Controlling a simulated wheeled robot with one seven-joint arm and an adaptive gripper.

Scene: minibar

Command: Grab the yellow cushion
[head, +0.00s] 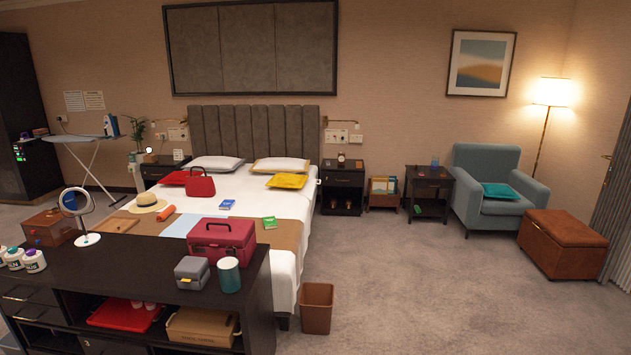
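The yellow cushion (287,181) lies flat on the bed, near its right side. It sits just in front of the right white pillow (281,165), and nothing covers it. A red cushion (173,178) lies on the left part of the bed, partly behind a red handbag (200,184). A teal cushion (501,191) rests on the blue armchair. My gripper is not in view.
A dark low cabinet (262,290) with a red case (222,240) and other items stands in front of the bed. A brown bin (317,307) stands by its right end. Carpet (420,280) right of the bed is open. A nightstand (342,180) flanks the bed.

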